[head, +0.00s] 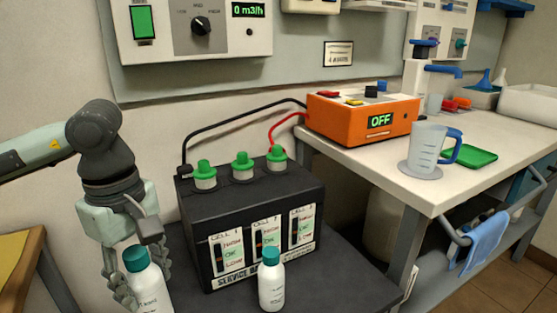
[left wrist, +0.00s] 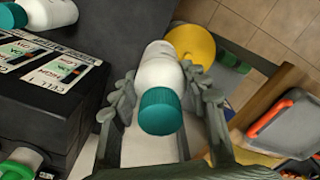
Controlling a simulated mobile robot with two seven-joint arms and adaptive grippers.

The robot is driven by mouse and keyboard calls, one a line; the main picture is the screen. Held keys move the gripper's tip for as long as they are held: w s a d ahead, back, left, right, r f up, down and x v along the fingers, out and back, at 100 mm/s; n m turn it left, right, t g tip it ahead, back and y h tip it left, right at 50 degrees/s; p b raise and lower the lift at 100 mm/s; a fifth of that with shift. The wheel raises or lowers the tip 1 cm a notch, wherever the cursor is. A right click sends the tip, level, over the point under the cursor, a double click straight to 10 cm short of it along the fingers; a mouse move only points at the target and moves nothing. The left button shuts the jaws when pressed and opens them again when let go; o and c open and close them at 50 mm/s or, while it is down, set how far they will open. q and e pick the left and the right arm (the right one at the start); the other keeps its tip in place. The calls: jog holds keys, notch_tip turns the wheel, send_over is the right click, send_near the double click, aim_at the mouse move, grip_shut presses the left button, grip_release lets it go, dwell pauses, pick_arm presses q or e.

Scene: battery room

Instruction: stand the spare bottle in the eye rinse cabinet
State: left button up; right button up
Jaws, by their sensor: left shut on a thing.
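A white bottle with a teal cap (head: 149,288) is between the fingers of my left gripper (head: 137,276), which comes down over it from the left and is shut on it. In the left wrist view the held bottle (left wrist: 160,72) has its cap toward the camera, with fingers on both sides. Its base is cut off in the head view, so I cannot tell whether it touches a surface. A second, similar bottle (head: 271,285) stands upright in front of the black battery. I cannot make out an eye rinse cabinet. My right gripper is not in view.
The black service battery (head: 190,235) with green caps stands on a dark surface right of my left gripper. Red and black cables run to an orange charger (head: 345,120) on the white bench (head: 370,165). A jug (head: 427,148) stands near the bench's front edge.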

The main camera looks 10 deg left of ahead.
pick_arm(q)
jog(key=w+d+f+m, duration=0.1)
jog(key=w+f+m, duration=0.1)
jog(key=w+m, duration=0.1)
jog(key=w+d+f+m, duration=0.2)
jog(key=w+f+m, duration=0.1)
jog(key=m, duration=0.3)
jog(key=w+d+f+m, duration=0.2)
jog(key=w+f+m, duration=0.1)
jog(key=m, duration=0.2)
jog(key=shift+f, duration=0.1)
jog(key=shift+s+d, duration=0.1)
jog(key=shift+d, duration=0.05)
